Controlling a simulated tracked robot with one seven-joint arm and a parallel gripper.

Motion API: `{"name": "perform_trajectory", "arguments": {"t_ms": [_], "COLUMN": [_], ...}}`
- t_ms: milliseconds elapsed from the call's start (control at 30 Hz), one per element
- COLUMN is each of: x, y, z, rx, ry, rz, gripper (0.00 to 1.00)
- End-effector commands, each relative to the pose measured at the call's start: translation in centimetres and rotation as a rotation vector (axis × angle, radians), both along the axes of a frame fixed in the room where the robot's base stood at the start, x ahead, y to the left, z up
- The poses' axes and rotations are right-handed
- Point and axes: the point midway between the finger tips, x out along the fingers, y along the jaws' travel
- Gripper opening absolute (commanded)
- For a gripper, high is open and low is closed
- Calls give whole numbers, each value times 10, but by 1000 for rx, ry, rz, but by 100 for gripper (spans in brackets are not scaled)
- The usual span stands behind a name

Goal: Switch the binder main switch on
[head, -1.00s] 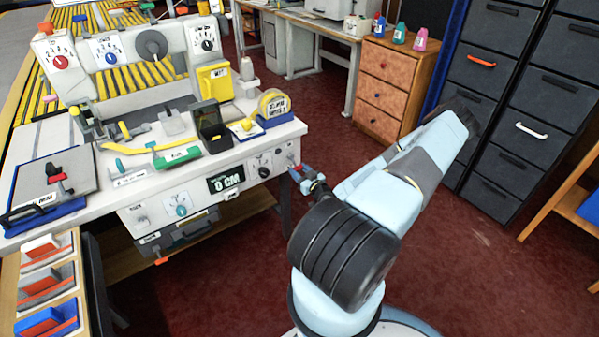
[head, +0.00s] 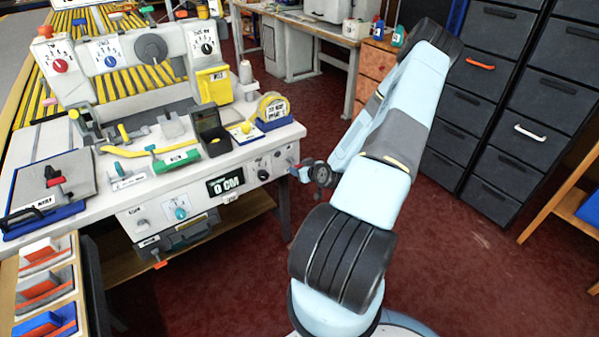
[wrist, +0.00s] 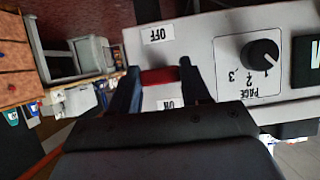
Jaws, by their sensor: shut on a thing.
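The binder main switch shows in the wrist view as a red handle (wrist: 160,76) on the end of the pale machine panel. A white OFF label (wrist: 159,35) is above it in that view and a white ON label (wrist: 170,103) is just below it. My gripper (wrist: 160,82) has its two blue fingers on either side of the red handle, shut on it. In the head view, my gripper (head: 301,171) is at the right end of the bench front, where small red parts show. The wrist hides most of the switch there, and I cannot tell its exact position.
A display reading 0 CM (head: 226,183) is on the bench front. Grey drawers (head: 490,85) stand to the right.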

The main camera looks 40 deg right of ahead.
Motion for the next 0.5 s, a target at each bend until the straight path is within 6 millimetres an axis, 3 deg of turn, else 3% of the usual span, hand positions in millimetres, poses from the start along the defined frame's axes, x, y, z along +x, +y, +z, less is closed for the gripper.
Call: {"name": "perform_trajectory", "arguments": {"t_ms": [500], "x": [8], "y": [1], "z": [25], "rx": [-5], "ry": [330], "rz": [3], "gripper": [16]}}
